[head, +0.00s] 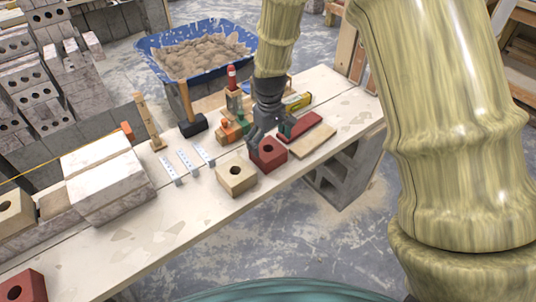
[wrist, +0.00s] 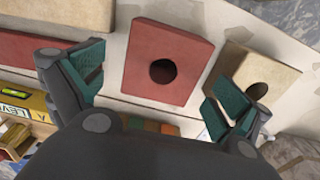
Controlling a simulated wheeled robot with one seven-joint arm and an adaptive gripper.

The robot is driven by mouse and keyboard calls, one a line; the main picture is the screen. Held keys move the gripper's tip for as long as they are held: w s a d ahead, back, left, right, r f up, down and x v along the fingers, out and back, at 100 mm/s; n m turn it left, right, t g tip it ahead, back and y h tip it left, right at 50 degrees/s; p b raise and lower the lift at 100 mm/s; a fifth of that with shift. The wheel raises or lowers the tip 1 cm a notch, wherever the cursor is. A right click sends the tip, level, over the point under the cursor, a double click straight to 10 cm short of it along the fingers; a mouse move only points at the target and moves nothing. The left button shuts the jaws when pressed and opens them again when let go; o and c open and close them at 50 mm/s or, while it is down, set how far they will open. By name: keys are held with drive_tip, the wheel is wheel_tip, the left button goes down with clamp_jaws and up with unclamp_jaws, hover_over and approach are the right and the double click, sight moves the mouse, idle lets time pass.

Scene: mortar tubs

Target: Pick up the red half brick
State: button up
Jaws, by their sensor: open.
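The red half brick (head: 268,155), a block with a round hole in its top, stands on the plank bench in the head view. In the wrist view the same red half brick (wrist: 150,45) lies ahead between the finger lines. My gripper (head: 269,138) is close above the brick in the head view and hides part of its far side. In the wrist view my gripper (wrist: 160,84) is open and empty, one finger to each side of the brick's near edge. I cannot tell whether a finger touches it.
A tan half brick (head: 236,178) stands close by on the left. A flat red slab (head: 300,126) and a tan slab (head: 313,141) lie to the right. Orange-green clamps (head: 231,130), a hammer (head: 191,125) and a yellow level (head: 297,101) are behind. Another red block (head: 22,288) is at bottom left.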

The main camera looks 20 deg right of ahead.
sight(268, 148)
drive_tip(key=f, duration=0.4)
drive_tip(key=shift+a+f, duration=0.2)
drive_tip(key=shift+f, duration=0.05)
drive_tip(key=c, duration=1.6)
drive_tip(key=shift+r, duration=0.15)
